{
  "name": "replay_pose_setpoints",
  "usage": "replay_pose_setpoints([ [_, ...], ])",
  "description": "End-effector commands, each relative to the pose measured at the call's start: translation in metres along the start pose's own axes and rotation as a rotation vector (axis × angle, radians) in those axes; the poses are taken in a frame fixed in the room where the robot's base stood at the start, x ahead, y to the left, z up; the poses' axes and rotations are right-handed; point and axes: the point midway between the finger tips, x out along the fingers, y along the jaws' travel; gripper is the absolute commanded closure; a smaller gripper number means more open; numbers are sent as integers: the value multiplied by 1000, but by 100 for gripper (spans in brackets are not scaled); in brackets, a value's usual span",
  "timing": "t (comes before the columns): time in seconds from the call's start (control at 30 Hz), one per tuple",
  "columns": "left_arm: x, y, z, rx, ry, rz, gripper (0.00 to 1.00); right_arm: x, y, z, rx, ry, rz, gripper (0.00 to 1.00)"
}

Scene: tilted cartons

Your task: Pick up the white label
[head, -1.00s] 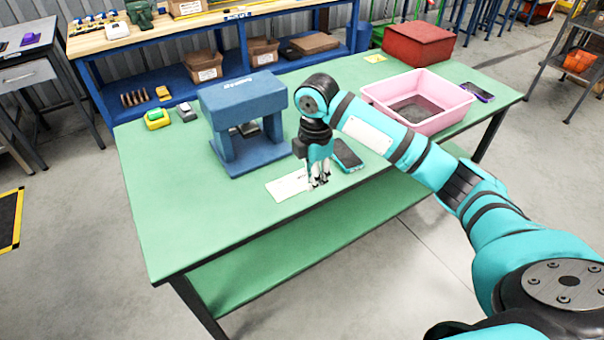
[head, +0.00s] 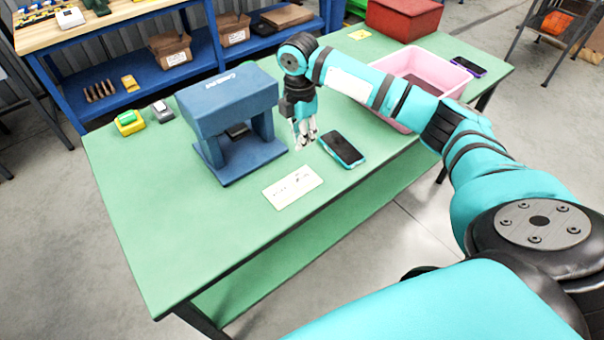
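The white label (head: 292,187) lies flat on the green table near its front edge, with small dark marks on it. It is fully in view in the head view. My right gripper (head: 306,142) points down above the table, behind the label and slightly right of it, apart from it. Its fingers look spread, with nothing seen between them. My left gripper is not in view.
A dark phone with a teal case (head: 342,149) lies right of the label. A blue press-like frame (head: 228,110) stands to the left behind it. A pink tub (head: 447,75) and red box (head: 404,19) are farther right. The front left of the green table (head: 150,235) is clear.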

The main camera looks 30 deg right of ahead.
Motion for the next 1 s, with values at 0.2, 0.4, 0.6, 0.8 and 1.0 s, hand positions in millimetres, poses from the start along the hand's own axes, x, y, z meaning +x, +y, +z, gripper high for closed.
replay_pose_setpoints([
  [0.2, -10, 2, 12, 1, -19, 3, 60, 43, -1, 0, 0, 1, -3, 91],
  [0.4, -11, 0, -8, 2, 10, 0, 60, 61, 0, 0, 0, 1, -1, 91],
  [0.6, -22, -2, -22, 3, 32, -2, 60, 80, 0, 2, 1, 0, -3, 91],
  [0.8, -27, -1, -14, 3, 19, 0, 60, 108, 1, 3, 0, 1, 0, 91],
  [1.0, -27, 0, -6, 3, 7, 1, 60, 114, 2, 4, -1, 0, 1, 91],
])
